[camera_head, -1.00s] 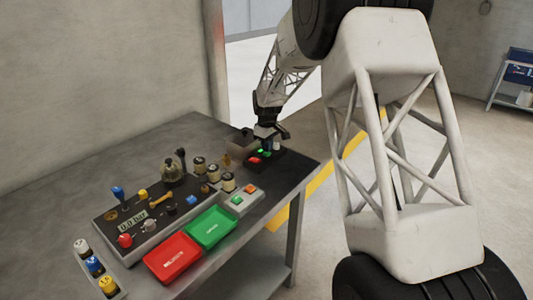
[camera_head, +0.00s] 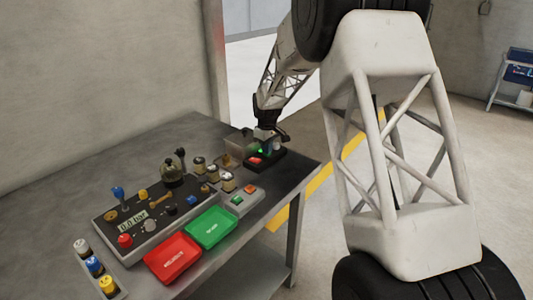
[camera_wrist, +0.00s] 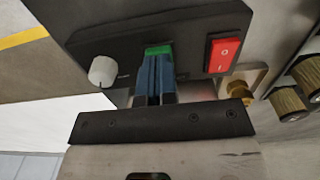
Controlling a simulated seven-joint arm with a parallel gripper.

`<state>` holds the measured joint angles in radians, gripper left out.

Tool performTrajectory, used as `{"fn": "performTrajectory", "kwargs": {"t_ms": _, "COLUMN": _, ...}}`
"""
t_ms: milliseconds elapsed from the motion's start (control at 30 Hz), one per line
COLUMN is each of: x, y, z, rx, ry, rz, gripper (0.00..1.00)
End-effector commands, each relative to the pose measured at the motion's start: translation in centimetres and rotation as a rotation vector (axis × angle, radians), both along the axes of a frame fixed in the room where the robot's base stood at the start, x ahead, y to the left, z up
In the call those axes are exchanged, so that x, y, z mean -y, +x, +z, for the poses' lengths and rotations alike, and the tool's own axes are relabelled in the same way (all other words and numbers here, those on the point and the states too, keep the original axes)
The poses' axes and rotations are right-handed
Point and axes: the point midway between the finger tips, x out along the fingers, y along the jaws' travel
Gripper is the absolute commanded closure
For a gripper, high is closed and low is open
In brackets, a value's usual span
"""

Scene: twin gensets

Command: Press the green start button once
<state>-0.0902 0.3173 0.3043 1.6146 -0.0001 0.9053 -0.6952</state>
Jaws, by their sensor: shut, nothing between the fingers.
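In the wrist view, a green button (camera_wrist: 158,50) sits on a dark control box (camera_wrist: 120,40), between a white knob and a red rocker switch. The closed blue fingertips of my gripper (camera_wrist: 155,62) are right at the button and cover part of it. I cannot tell whether they touch or press it. In the head view, my gripper (camera_head: 268,146) is low over the dark box (camera_head: 284,160) near the table's far right corner. A green spot (camera_head: 261,152) shows beside the fingers.
The red rocker switch (camera_wrist: 222,55) and white knob (camera_wrist: 102,71) are close to the fingers. A grey box (camera_head: 240,201) with green and orange buttons, small jars (camera_head: 228,182), a green tray (camera_head: 211,227), a red tray (camera_head: 172,257) and a control panel (camera_head: 150,222) stand nearer.

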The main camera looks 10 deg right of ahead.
Motion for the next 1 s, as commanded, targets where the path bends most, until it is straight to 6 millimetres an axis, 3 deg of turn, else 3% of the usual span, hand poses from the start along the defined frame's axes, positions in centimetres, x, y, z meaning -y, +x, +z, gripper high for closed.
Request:
{"fn": "performTrajectory", "kwargs": {"t_ms": 433, "x": 0.0, "y": 0.0, "z": 0.0, "rx": 0.0, "ry": 0.0, "rz": 0.0, "gripper": 1.0}}
{"fn": "performTrajectory", "kwargs": {"t_ms": 1000, "x": 0.0, "y": 0.0, "z": 3.1, "rx": 0.001, "ry": 0.0, "rz": 0.0, "gripper": 1.0}}
